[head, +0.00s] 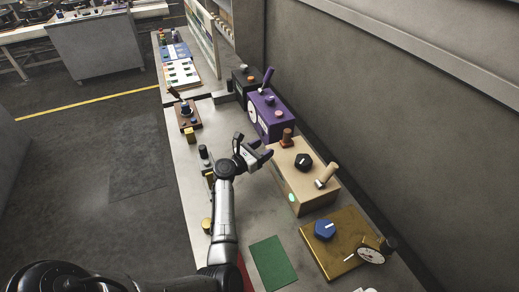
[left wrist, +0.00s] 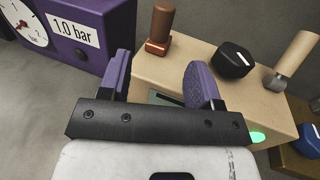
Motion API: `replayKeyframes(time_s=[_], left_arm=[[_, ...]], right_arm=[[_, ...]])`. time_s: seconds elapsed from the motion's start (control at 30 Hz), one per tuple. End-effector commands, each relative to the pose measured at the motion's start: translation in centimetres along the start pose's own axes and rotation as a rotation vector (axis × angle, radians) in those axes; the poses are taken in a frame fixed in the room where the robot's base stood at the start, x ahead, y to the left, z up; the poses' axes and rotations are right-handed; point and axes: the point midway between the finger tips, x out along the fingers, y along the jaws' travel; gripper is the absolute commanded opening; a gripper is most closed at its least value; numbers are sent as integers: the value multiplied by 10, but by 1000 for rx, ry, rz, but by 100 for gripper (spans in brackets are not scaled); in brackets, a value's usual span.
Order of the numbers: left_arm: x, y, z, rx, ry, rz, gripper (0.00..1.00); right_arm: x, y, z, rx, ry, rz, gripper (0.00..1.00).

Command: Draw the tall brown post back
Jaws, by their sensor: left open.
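A brown post (head: 287,138) stands upright on a small square brown base on top of the tan box (head: 290,177). In the left wrist view the post (left wrist: 161,26) rises at the far side of the box's left end. My left gripper (head: 255,146) is open and empty, in front of the tan box on its near side. In the left wrist view the post appears beyond and between the two purple fingers (left wrist: 158,64), apart from them. A lighter tan lever (head: 327,175) leans at the right end of the same box. My right gripper is not in view.
A black knob (head: 303,161) sits between the post and the lever. A purple box (head: 270,113) with a gauge stands close to the left. A yellow-brown panel (head: 345,243) with a blue knob (head: 325,229) lies to the right. Small parts stand along the bench's near edge.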

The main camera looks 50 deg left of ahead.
Motion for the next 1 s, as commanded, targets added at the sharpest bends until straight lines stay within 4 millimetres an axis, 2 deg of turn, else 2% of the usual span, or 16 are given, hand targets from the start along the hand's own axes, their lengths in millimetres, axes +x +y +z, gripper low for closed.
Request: replayKeyframes(time_s=[0.23,0.83,0.93,1.0], left_arm=[[-13,0,0,0,0,0,58],[-13,0,1,0,0,0,58],[-13,0,9,0,0,0,58],[-13,0,22,0,-1,0,58]], right_arm=[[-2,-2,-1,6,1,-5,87],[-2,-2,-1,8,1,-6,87],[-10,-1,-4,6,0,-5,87],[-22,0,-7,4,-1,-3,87]])
